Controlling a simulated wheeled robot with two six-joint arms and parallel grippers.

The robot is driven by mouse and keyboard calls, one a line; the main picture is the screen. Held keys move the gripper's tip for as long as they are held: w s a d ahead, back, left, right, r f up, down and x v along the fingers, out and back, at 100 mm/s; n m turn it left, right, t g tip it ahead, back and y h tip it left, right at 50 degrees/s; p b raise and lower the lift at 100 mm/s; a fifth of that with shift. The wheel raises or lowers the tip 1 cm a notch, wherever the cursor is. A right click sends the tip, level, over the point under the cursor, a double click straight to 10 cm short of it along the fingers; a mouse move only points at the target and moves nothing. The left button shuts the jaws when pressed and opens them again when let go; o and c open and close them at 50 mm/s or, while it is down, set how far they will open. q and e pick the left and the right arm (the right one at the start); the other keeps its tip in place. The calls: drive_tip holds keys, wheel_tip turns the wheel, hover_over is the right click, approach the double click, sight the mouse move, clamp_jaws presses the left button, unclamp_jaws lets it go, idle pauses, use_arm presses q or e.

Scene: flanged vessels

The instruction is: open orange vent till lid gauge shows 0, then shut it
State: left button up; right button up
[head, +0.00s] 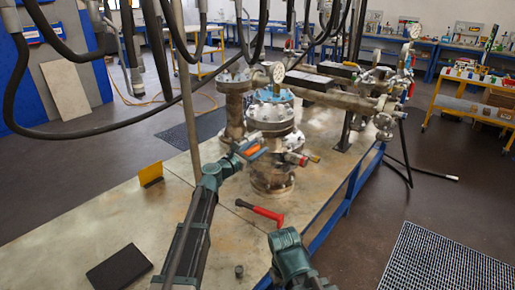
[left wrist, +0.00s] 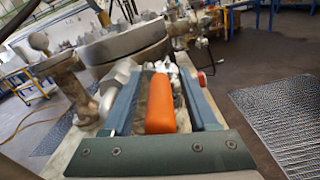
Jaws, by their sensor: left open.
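The orange vent handle (left wrist: 160,105) lies between the two fingers of my left gripper (left wrist: 165,100) in the left wrist view. The fingers are apart, with a gap visible on the left of the handle. In the head view my left gripper (head: 250,148) is at the side of the flanged vessel (head: 273,178), below its blue-topped lid (head: 270,96). The round white lid gauge (head: 278,72) stands above the lid; its reading is too small to tell. A teal part of my right arm shows at the bottom, but its gripper fingers do not.
A yellow plate (head: 151,174) and a black pad (head: 119,268) are at the left. A valve with a red handle (head: 303,160) juts out right of my left gripper. Dark hoses hang overhead.

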use_arm(q)
drive_tip(key=shift+w+d, duration=0.2)
drive_tip(key=shift+w, duration=0.05)
clamp_jaws()
drive_tip(key=shift+s, duration=0.1)
